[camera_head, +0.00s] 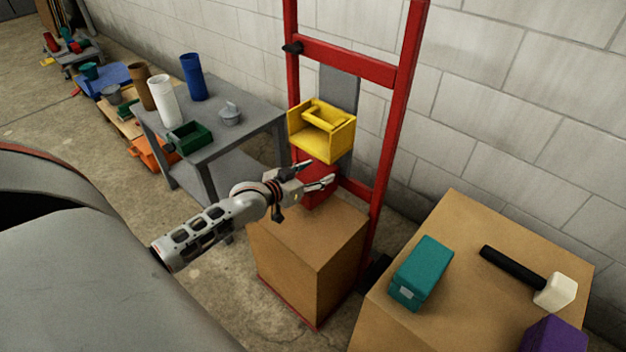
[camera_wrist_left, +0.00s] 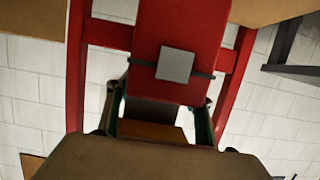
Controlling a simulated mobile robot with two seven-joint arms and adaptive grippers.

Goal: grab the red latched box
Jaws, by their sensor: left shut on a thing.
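The red latched box (camera_head: 318,197) stands on a cardboard carton (camera_head: 312,243) in front of the red rack, partly hidden by my gripper and a yellow bin. In the left wrist view the red box (camera_wrist_left: 180,22) is close, its square grey latch facing the camera. My left gripper (camera_head: 318,172) reaches in from the left, its fingers at the box, shut on it. The left wrist view shows the fingers (camera_wrist_left: 158,103) on either side; the exact contact is hard to see. My right gripper is not in view.
The yellow bin (camera_head: 340,141) is just above the gripper. The red rack upright (camera_head: 388,130) stands close on the right. A teal box (camera_head: 424,268), a mallet (camera_head: 515,266) and a purple box (camera_head: 553,338) lie on another carton. A grey table (camera_head: 222,145) is behind left.

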